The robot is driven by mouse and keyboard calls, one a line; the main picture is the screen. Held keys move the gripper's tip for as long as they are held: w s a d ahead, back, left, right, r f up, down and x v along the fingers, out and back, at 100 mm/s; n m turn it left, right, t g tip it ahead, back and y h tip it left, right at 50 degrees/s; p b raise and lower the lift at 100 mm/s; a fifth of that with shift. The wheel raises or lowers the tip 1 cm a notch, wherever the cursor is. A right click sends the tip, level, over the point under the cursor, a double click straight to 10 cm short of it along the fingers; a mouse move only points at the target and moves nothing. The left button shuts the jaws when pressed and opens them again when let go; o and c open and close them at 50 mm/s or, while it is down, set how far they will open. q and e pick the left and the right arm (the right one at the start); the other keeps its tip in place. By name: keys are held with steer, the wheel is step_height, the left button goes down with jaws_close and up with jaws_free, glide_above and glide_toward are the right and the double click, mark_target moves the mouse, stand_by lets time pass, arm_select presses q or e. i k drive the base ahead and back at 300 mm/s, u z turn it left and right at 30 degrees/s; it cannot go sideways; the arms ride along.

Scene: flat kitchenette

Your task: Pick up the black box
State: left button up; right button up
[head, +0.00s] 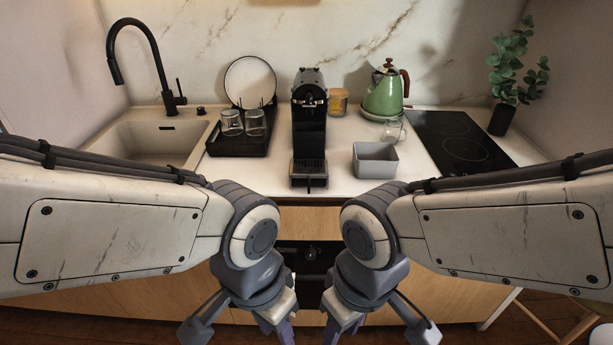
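No box that is clearly black shows in the head view. A small open grey box (375,161) sits on the counter, right of the coffee machine and in front of the kettle. It looks empty. My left gripper (281,326) and my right gripper (336,328) point down at the bottom edge of the view, in front of the counter and well short of the grey box. Their fingertips are cut off or hard to make out, so I cannot tell whether they are open.
A black coffee machine (309,124) stands mid-counter. A black drying rack (238,144) with glasses and a plate is left of it, beside the sink (150,140). A green kettle (384,95), glass jug (393,131), amber jar (338,102), black hob (458,140) and potted plant (503,118) are right.

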mark_target(309, 138)
steer(key=z, duration=0.1)
steer(key=k, duration=0.35)
steer(key=u, duration=0.75)
steer(key=i, duration=0.8)
steer(key=z, duration=0.45)
steer(key=i, duration=0.95)
steer(key=z, duration=0.55)
